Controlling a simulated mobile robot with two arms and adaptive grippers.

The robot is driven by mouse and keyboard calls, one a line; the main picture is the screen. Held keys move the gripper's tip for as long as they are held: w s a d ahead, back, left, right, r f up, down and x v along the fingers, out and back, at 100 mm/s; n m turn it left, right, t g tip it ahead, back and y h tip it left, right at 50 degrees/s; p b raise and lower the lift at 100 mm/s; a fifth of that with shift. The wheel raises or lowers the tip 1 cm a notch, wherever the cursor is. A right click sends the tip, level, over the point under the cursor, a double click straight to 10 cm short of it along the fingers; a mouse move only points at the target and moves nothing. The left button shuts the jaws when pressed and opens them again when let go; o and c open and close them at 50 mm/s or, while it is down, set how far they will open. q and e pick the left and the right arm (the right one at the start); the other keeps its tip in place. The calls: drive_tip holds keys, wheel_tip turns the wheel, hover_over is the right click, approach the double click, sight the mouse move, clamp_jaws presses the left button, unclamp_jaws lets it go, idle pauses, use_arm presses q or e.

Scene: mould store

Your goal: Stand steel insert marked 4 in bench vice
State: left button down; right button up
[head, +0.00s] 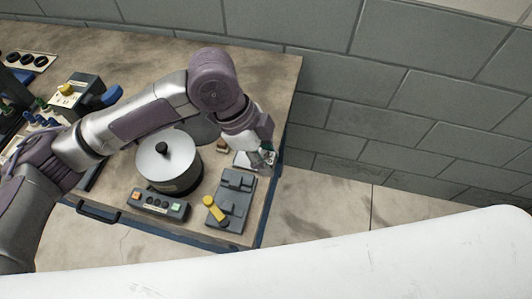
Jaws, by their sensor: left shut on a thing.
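My left gripper (264,157) is at the right end of the bench, just behind the grey bench vice (235,196). It is shut on a small steel-coloured piece, mostly hidden by the fingers; I take it for a steel insert, but no mark on it can be read. The vice lies near the bench's right front corner, with a yellow handle (214,209) at its front left. The gripper looks apart from the vice, though its height is hard to judge. A pale plate or tray (241,160) shows partly beside the fingers. My right gripper is out of view.
A round steel pot-like unit with a black knob (168,168) stands left of the vice. A button box (158,205) sits before it. A small brown block (222,147) lies behind. A yellow-knobbed device (78,92) stands far left. A block wall (400,90) rises behind.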

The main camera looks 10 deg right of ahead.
use_arm(q)
drive_tip(key=shift+r+p, duration=0.35)
drive_tip(key=shift+r, duration=0.1)
drive_tip(key=shift+a+f, duration=0.15)
drive_tip(key=a+f+b, duration=0.2)
drive_tip(key=s+a+f+b, duration=0.1)
drive_tip(key=a+f, duration=0.1)
drive_tip(key=a, duration=0.1)
drive_tip(key=a+f+b, duration=0.2)
drive_tip(key=a, duration=0.1)
drive_tip(key=shift+s+a+f+b, duration=0.1)
drive_tip(key=shift+s+f+b, duration=0.15)
drive_tip(key=shift+f+b, duration=0.1)
drive_tip(key=shift+f, duration=0.6)
